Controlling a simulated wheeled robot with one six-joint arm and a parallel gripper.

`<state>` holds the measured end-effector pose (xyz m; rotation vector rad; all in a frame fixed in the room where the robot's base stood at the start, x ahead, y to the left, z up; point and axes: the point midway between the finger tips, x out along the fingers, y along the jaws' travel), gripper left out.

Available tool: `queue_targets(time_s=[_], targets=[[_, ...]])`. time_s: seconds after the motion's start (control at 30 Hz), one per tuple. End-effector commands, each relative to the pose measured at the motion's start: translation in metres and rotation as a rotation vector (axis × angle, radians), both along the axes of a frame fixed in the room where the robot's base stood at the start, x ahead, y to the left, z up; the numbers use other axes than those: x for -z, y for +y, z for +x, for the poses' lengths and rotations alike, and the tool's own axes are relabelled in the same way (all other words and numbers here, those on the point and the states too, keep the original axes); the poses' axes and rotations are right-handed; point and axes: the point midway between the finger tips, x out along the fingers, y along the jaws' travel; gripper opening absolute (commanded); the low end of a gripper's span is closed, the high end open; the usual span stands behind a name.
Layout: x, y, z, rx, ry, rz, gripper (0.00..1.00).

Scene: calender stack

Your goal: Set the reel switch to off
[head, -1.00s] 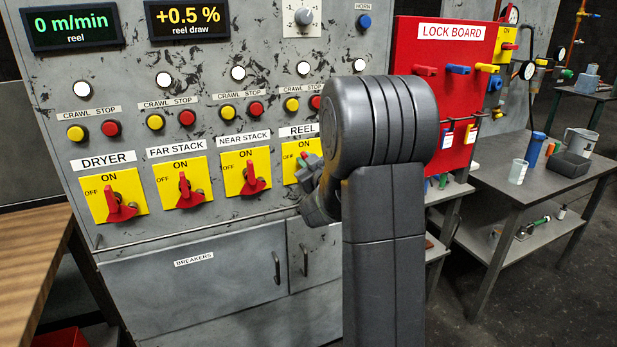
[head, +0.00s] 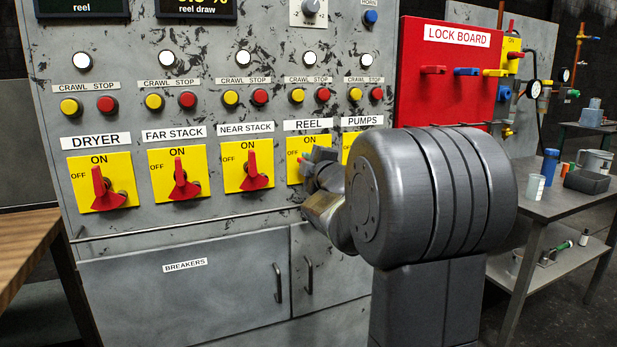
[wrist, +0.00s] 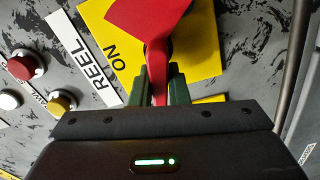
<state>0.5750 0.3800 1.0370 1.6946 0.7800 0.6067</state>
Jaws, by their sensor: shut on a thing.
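The reel switch has a yellow plate (head: 295,172) under the REEL label in the head view, with ON at its top. My gripper (head: 312,160) covers most of that switch there and hides its handle. In the wrist view the red reel handle (wrist: 155,20) runs down from the top edge across the yellow plate (wrist: 205,50). My gripper (wrist: 160,88) is shut on its narrow part, with a dark green finger on each side.
The near stack (head: 253,165), far stack (head: 180,175) and dryer (head: 100,182) switches stand in a row to the left. The pumps plate (head: 347,148) is close on the right, partly behind my arm. A rail (head: 190,222) runs below. The red lock board (head: 445,85) is farther right.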

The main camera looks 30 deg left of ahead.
Motion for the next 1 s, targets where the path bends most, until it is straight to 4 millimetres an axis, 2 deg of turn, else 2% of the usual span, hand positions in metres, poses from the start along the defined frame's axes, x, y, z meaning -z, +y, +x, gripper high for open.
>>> queue_targets(time_s=[0.03,0.4,1.0], targets=[[0.0077,0.0001,-0.0003,0.0,-0.027,-0.024,0.0],[0.0093,0.0008,-0.0007,0.0,-0.168,-0.147,0.0],[0.0089,0.0008,-0.0007,-0.001,-0.2,-0.177,0.0]])
